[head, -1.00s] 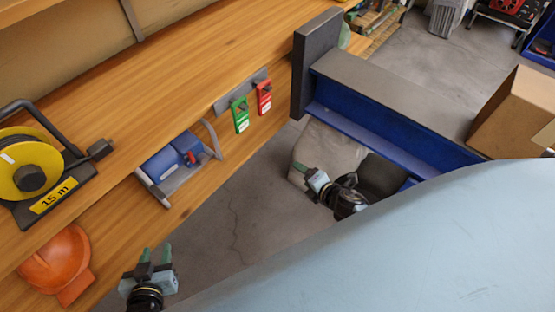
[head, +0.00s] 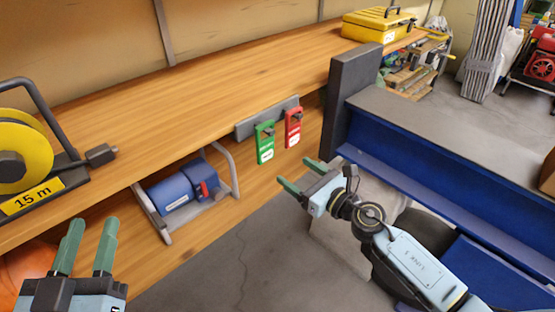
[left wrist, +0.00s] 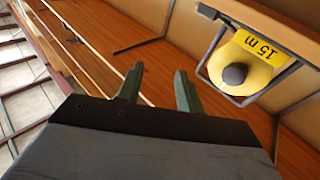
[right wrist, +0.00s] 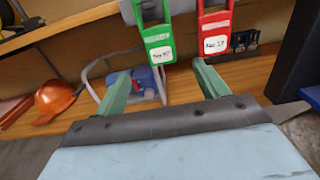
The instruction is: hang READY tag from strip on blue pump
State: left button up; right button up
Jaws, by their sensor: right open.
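A green tag (head: 265,142) and a red tag (head: 293,127) hang side by side from a grey strip (head: 245,128) on the bench's front edge. In the right wrist view the green tag (right wrist: 158,40) and red tag (right wrist: 214,38) carry white labels too small to read surely. The blue pump (head: 172,196) sits in a grey frame below and left of the tags; it is partly hidden in the right wrist view (right wrist: 143,80). My right gripper (head: 302,176) is open and empty, just below right of the tags. My left gripper (head: 88,244) is open and empty at lower left.
A yellow cable reel (head: 22,160) stands on the wooden bench (head: 210,85) at left. An orange helmet (right wrist: 58,98) is below it. A dark post with a blue beam (head: 430,165) borders the right arm. A yellow toolbox (head: 375,25) stands at the back.

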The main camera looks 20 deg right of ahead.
aim_at(267, 147)
jog(key=x, duration=0.9)
jog(key=shift+w, duration=0.1)
pick_arm(q)
jog(key=shift+s+d+r+t+b, duration=0.1)
jog(key=shift+s+r+t+b, duration=0.15)
jog(key=shift+r+t, duration=0.55)
pick_arm(e)
jog(key=shift+x, duration=1.1)
jog(key=c, duration=0.9)
pick_arm(q)
jog(key=shift+r, duration=0.1)
pick_arm(e)
jog(key=shift+r, duration=0.1)
jog(key=shift+r+p, duration=0.75)
pick_arm(q)
jog(key=shift+r, duration=0.75)
